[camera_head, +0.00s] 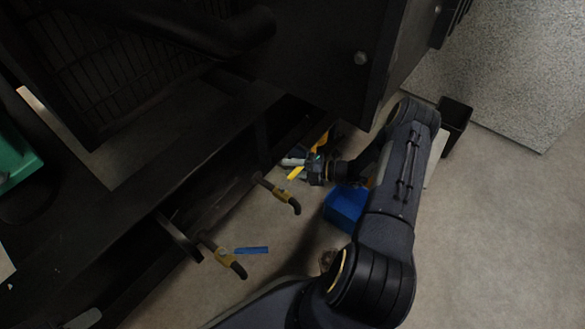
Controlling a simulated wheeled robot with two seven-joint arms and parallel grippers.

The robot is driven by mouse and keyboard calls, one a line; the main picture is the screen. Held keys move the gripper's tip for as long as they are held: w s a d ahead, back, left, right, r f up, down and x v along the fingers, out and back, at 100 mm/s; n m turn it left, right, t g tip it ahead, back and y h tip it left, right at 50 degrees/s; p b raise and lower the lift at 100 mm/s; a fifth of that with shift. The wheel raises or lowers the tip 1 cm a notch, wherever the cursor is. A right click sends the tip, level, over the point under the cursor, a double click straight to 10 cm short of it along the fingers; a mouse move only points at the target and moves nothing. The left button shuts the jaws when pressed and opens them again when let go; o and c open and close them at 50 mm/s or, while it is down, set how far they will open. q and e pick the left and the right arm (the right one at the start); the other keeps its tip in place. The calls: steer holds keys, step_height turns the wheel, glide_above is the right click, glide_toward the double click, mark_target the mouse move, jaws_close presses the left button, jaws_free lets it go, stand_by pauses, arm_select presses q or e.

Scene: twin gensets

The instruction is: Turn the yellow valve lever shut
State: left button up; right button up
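The yellow valve lever (296,173) is a small yellow strip above a brass valve (280,193) on a pipe stub from the dark machine frame. My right gripper (309,170) is at the lever's right end, very close to it. Whether they touch, and whether the fingers are open or shut, is too small and dark to tell. A second brass valve (225,257), nearer and lower left, has a blue lever (251,250). My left gripper is not in view.
The dark genset frame (190,150) fills the left and top. A blue box (346,208) stands on the floor below my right gripper, partly behind my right arm. A black post (455,114) stands at the right. The floor at lower right is clear.

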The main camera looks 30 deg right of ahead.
steer(key=p+v, duration=0.2)
steer(key=v, duration=0.5)
steer(key=shift+s+d, duration=0.25)
steer(key=shift+s, duration=0.05)
steer(key=shift+r, duration=0.15)
stand_by(0.4)
